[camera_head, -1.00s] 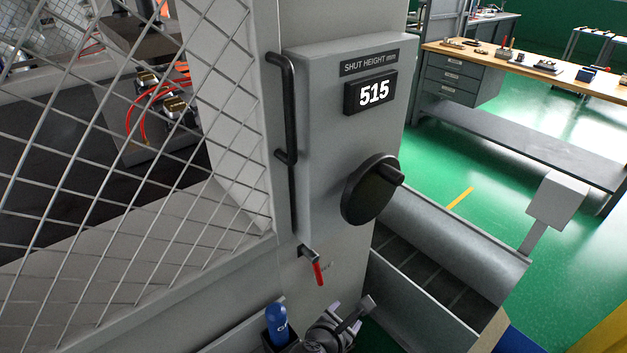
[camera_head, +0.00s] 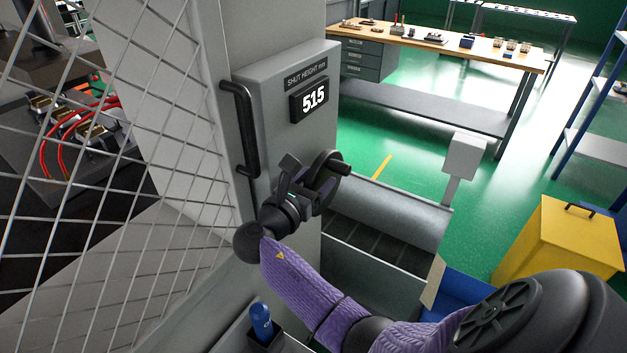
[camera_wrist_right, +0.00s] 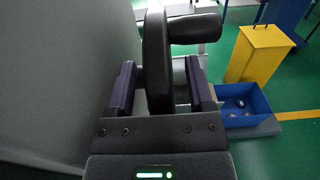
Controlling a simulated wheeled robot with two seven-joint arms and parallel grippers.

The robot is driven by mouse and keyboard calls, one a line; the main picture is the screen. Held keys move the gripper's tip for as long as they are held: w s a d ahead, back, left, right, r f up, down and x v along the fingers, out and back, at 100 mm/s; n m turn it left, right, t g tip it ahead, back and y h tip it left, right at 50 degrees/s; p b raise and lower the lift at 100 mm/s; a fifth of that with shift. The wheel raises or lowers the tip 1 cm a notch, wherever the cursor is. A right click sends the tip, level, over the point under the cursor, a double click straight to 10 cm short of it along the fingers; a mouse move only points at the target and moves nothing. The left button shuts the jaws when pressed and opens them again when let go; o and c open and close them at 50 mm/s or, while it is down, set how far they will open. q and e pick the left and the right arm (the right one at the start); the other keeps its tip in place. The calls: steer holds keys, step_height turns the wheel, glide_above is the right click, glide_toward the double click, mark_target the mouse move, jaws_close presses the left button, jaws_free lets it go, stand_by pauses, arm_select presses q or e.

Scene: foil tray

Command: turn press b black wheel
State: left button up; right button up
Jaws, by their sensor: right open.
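The black wheel (camera_head: 326,172) with its side knob stands on the front of the grey press housing, below the display reading 515 (camera_head: 309,99). My right gripper (camera_head: 300,180) is at the wheel in the head view and partly hides it. In the right wrist view the black wheel (camera_wrist_right: 157,60) stands edge-on between the two open fingers of my right gripper (camera_wrist_right: 160,88). The wheel's knob (camera_wrist_right: 195,28) sticks out to the right beyond the fingertips. The fingers look apart from the wheel's faces. My left gripper is not in view.
A black handle (camera_head: 243,130) stands left of the display, beside the wire mesh guard (camera_head: 130,150). A blue bottle (camera_head: 261,320) sits in a holder below. A chute (camera_head: 385,215), a yellow bin (camera_head: 560,245) and a workbench (camera_head: 430,38) lie to the right.

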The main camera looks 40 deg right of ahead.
steer(key=shift+c, duration=0.2)
steer(key=shift+a, duration=0.1)
steer(key=c, duration=0.7)
jaws_close()
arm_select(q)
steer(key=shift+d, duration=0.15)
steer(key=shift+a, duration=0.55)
